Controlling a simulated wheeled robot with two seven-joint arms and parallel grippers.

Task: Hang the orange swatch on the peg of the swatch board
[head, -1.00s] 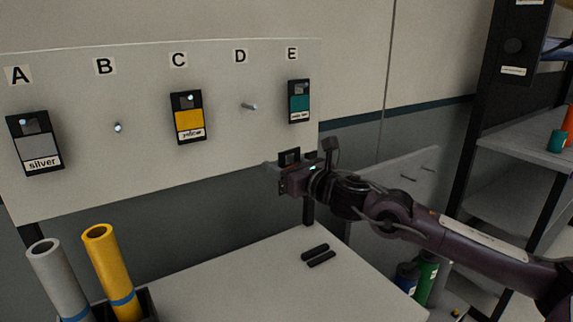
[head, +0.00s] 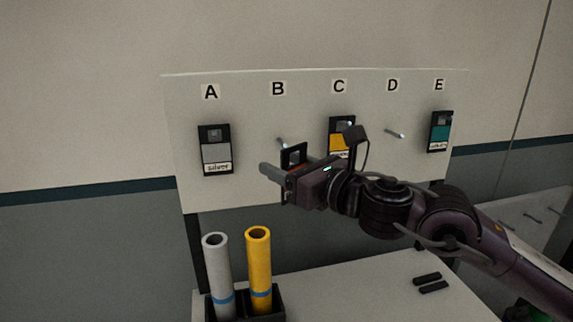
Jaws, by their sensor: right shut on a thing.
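The swatch board (head: 250,100) carries letters A to E with a peg under each. My right gripper (head: 284,173) is in front of the board, below letter B. It is shut on a black-framed swatch (head: 293,157), taken to be the orange swatch; its coloured face is mostly hidden by the fingers. The top of the held swatch, with its hole, shows close to the bare peg B (head: 282,142), slightly below and right of it. I cannot tell the depth gap between them. My left gripper is not in view.
The silver swatch (head: 215,150) hangs at A, the yellow swatch (head: 341,125) at C, partly hidden by my gripper, and the teal swatch (head: 440,132) at E. Peg D (head: 395,133) is bare. Grey (head: 217,265) and yellow (head: 259,260) rolls stand in a black holder below.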

